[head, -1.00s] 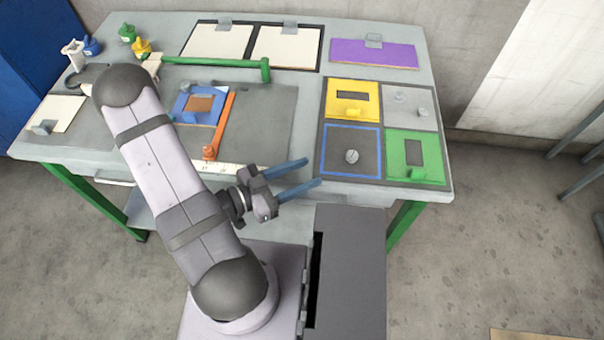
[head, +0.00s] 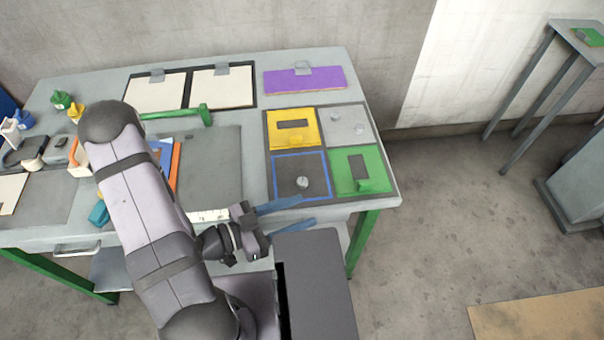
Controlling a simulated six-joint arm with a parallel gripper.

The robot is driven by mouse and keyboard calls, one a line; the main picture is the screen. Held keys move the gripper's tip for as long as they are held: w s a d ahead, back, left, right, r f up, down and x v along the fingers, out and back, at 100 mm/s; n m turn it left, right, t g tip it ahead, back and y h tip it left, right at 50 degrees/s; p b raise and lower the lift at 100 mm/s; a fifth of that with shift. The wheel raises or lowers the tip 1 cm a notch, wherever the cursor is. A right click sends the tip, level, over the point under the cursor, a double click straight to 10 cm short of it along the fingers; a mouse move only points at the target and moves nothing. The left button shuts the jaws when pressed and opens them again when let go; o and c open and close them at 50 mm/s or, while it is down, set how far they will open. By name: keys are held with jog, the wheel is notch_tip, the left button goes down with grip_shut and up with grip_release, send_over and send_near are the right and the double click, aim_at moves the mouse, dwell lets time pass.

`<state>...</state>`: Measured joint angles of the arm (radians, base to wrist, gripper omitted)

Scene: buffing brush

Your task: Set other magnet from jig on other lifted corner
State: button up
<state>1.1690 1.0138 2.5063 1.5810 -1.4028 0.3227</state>
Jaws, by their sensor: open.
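My gripper (head: 308,211) has two blue fingers spread apart with nothing between them. It is at the table's front edge, just in front of the four-part dark board (head: 266,162). A small grey round piece (head: 302,182) sits inside the board's blue-outlined square (head: 287,187), close beyond the fingers. Two more small grey pieces, one (head: 336,117) and another (head: 359,129), sit on the board's grey square (head: 348,120). I cannot tell which pieces are magnets or which square is the jig. No lifted corner can be made out.
The board also holds a yellow plate (head: 306,141) and a green plate (head: 374,160). A purple sheet (head: 325,81) and clipped pale sheets (head: 222,90) lie at the back. My arm hides part of the blue frame and orange bar. A side stand (head: 568,26) is far right.

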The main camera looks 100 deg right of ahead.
jog(key=s+a+r+p, duration=0.1)
jog(key=s+r, duration=0.1)
jog(key=n+t+h, duration=0.4)
jog(key=n+t, duration=0.1)
jog(key=t, duration=0.1)
send_near(301, 182)
jog(key=shift+s+d+f+p, duration=0.15)
jog(key=shift+s+f+p, duration=0.3)
jog(key=shift+s, duration=0.2)
jog(key=shift+w+d, duration=0.1)
jog(key=shift+w, duration=0.05)
jog(key=shift+s+d+f+m+b, duration=0.3)
jog(key=shift+s+d+f+b, duration=0.1)
jog(key=shift+b, duration=0.3)
jog(key=shift+s+d+b, duration=0.3)
jog(key=shift+s+b, duration=0.05)
jog(key=shift+s+d+f, duration=0.15)
jog(key=shift+s+d, duration=0.2)
jog(key=shift+d, duration=0.1)
jog(key=shift+p+x, duration=1.1)
jog(key=shift+x, duration=0.9)
jog(key=shift+w+d, duration=0.1)
jog(key=shift+c, duration=0.3)
